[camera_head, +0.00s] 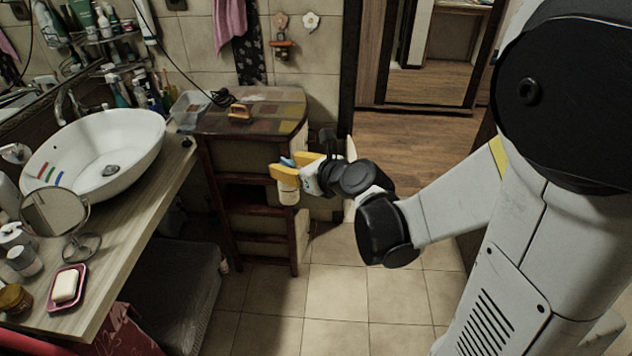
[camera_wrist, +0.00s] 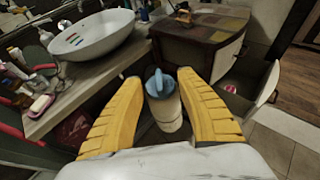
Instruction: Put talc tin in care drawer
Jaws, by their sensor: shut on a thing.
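The talc tin, a cream cylinder with a blue top, is between the yellow fingers of my gripper (camera_head: 287,170). In the wrist view the tin (camera_wrist: 164,111) stands roughly upright between the fingers (camera_wrist: 160,80). In the head view its cream body (camera_head: 288,193) hangs below the fingers, in front of the wooden cabinet (camera_head: 207,160). A pulled-out drawer (camera_wrist: 267,84) shows at the right in the wrist view, with a small pink-and-white item (camera_wrist: 231,88) inside. The tin is to the left of this drawer there. In the head view my arm largely hides the drawer.
The cabinet top (camera_head: 270,110) holds a clear tub (camera_head: 190,108) and a wooden-handled brush (camera_head: 240,112). At left, the counter carries a basin (camera_head: 95,150), a round mirror (camera_head: 57,212) and a soap dish (camera_head: 66,287). Tiled floor (camera_head: 335,310) is clear below my arm.

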